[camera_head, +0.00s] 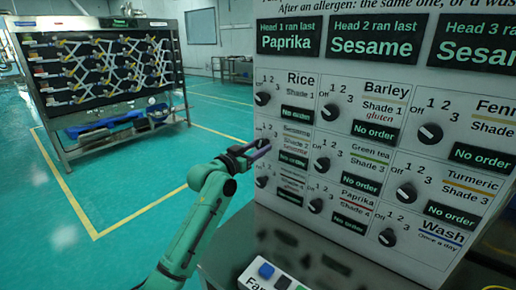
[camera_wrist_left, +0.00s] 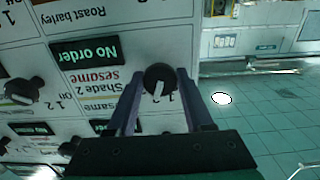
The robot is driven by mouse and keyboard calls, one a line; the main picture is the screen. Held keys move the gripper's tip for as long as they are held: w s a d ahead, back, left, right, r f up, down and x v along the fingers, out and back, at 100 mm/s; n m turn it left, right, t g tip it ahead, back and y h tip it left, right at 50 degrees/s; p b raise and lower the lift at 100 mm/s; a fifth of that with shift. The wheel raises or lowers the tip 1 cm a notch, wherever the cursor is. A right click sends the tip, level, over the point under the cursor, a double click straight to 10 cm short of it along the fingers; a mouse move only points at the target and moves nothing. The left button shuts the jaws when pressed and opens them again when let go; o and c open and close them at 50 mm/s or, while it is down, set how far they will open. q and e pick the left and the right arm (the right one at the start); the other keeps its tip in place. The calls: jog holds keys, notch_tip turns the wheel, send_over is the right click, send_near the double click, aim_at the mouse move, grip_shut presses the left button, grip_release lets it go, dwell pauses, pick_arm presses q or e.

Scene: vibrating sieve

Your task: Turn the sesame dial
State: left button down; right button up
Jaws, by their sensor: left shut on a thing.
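The sesame dial (camera_wrist_left: 159,78) is a round black knob with a white pointer line on a white panel, seen upside down in the left wrist view. Its pointer leans toward the printed numbers at the bottom of that picture. My left gripper (camera_wrist_left: 155,90) has one finger on each side of the knob and is shut on it. In the head view my left gripper (camera_head: 262,148) is at the panel's left edge and hides the sesame dial. The sesame "No order" display (camera_head: 293,160) is beside it. My right gripper is not in view.
The panel (camera_head: 300,222) carries several other dials, including the rice dial (camera_head: 262,99) above and the green tea dial (camera_head: 322,165) to the right. A keypad box (camera_head: 266,271) stands below the panel. A rack machine (camera_head: 110,60) stands back left, with open green floor between.

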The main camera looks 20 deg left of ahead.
pick_arm(q)
jog(key=n+p, duration=0.3)
jog(key=shift+r+n, duration=0.25)
jog(key=shift+n, duration=0.05)
jog(key=n+p, duration=0.3)
jog(key=shift+d+n, duration=0.1)
jog(key=shift+n, duration=0.3)
jog(key=n+p, duration=0.3)
jog(key=n, duration=0.2)
jog(key=shift+p, duration=0.35)
jog(key=shift+f+n+p, duration=0.1)
jog(key=shift+n+p, duration=0.7)
jog(key=shift+n, duration=1)
jog(key=shift+c, duration=1.5)
grip_release()
